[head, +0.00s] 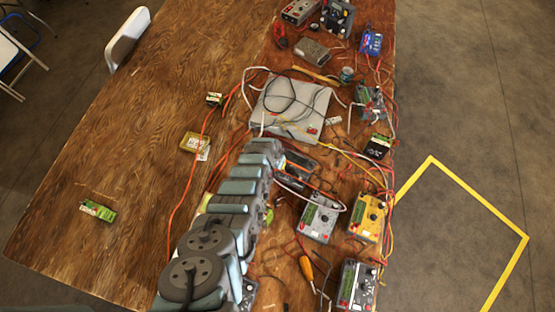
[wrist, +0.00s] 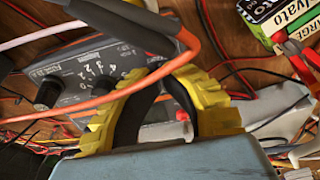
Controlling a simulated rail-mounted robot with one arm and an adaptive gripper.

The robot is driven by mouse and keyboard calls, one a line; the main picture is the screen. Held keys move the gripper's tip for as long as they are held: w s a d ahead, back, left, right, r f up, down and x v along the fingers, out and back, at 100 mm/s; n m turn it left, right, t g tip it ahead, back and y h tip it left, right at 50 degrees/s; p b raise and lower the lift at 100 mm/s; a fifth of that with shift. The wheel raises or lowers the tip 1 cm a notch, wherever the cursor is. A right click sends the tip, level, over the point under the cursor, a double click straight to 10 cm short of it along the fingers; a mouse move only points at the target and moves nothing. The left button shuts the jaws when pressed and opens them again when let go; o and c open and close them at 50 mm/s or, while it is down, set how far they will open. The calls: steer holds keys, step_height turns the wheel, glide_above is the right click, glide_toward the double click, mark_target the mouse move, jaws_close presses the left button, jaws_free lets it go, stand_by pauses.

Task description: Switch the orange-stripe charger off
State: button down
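In the wrist view, a dark grey charger (wrist: 75,80) with a numbered dial and black knobs lies just beyond my gripper. An orange cable crosses in front of its face, and I cannot make out a stripe on it. My gripper's yellow-and-black fingers (wrist: 178,68) arch in front of the charger's right part, tips together, with nothing visible between them. Contact with the charger cannot be told. In the head view, my arm hides the gripper. A dark device (head: 300,163) shows beside my arm there; other chargers include a grey one (head: 317,218) and a yellow one (head: 366,218).
Cables tangle across the table's right side. A green-and-white box (wrist: 277,18) and red-handled tool (wrist: 298,62) are at the wrist view's right. An orange-handled screwdriver (head: 307,268) lies near the grey charger. The table's left (head: 110,150) is mostly clear.

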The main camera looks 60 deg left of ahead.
steer(key=shift+p+v, duration=0.85)
steer(key=shift+p, duration=0.15)
steer(key=p+v, duration=0.2)
steer(key=p, duration=0.1)
steer(key=shift+s+d+r, duration=0.15)
steer(key=shift+r, duration=0.2)
steer(key=shift+p+v, duration=0.7)
steer(key=shift+v, duration=0.4)
steer(key=b+v, duration=0.1)
steer(key=v, duration=0.6)
steer(key=shift+s+b, duration=0.2)
steer(key=shift+b, duration=0.2)
steer(key=shift+r, duration=0.1)
